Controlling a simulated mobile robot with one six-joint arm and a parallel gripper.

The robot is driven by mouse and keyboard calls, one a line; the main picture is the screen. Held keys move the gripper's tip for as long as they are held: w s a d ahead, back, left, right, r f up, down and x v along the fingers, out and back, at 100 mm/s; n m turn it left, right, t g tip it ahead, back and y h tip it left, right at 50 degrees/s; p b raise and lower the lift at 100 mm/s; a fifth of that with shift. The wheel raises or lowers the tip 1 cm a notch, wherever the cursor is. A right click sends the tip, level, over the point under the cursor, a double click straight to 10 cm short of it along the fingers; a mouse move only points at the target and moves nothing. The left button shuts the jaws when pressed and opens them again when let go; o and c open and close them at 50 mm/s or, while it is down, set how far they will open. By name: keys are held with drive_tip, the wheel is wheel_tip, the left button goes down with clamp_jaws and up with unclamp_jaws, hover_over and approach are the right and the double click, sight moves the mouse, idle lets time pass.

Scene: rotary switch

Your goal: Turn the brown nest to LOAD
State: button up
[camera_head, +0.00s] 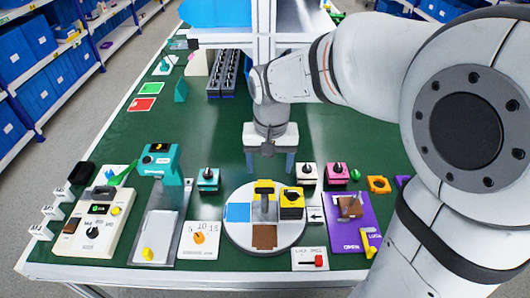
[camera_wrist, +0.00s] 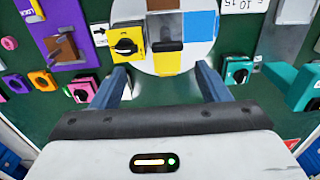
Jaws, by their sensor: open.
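A round pale turntable (camera_head: 240,238) sits front-centre on the green bench, with coloured nests on it. The brown nest (camera_head: 264,237) is at its front edge, the blue nest (camera_head: 238,212) at the left, and a yellow nest (camera_wrist: 167,66) at the back. A dark upright handle (camera_wrist: 166,46) stands near the middle. A yellow block with a black knob (camera_head: 291,203) is at the right. A white card with a left-pointing arrow (camera_head: 316,215) lies right of the disc; no LOAD wording is legible. My gripper (camera_head: 270,162) is open and empty, behind the turntable, apart from the handle.
Teal (camera_head: 208,179), white (camera_head: 307,173) and pink (camera_head: 337,174) knob boxes stand close to the disc. A purple panel (camera_head: 350,235) is at the right, a teal device (camera_head: 160,160) at the left. A red-slider card (camera_head: 310,259) lies in front. Green bench behind is partly clear.

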sight(264, 188)
drive_tip(key=shift+w+a+f, duration=0.3)
drive_tip(key=shift+a+f, duration=0.2)
drive_tip(key=shift+f, duration=0.05)
drive_tip(key=shift+a+f, duration=0.1)
drive_tip(key=shift+f, duration=0.15)
wheel_tip(264, 188, down, 7)
drive_tip(key=shift+f, duration=0.1)
drive_tip(key=c, duration=1.3)
drive_tip(key=shift+d, duration=0.3)
drive_tip(key=shift+a, duration=0.3)
drive_tip(key=shift+c, duration=0.4)
drive_tip(key=shift+w, duration=0.1)
